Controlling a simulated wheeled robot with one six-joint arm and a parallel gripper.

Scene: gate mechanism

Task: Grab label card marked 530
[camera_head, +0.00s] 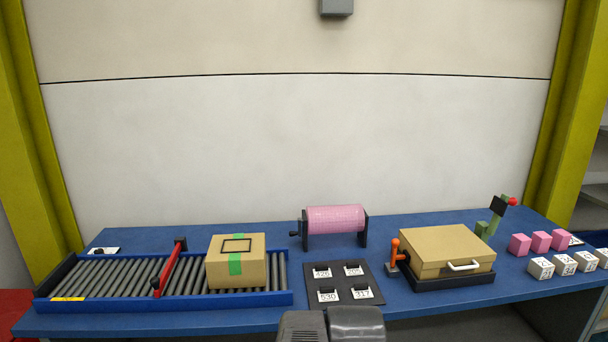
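The label card marked 530 (328,298) is a small white card with black digits and a black clip at its top. It lies at the front left of a dark board (343,284) on the blue table. A card marked 317 (362,295) is to its right. Two more cards are behind: one at the back left (322,273), seemingly 420, and one at the back right (354,271) too small to read surely. Grey parts of my own arm show at the bottom edge, just in front of the board. No gripper fingertips can be made out.
A roller conveyor (110,278) with a red bar (169,268) and a cardboard box (236,262) is at left. A pink roll (336,219) stands behind the board. A tan case (440,250) and orange lever (394,252) are at right, with pink and white blocks beyond.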

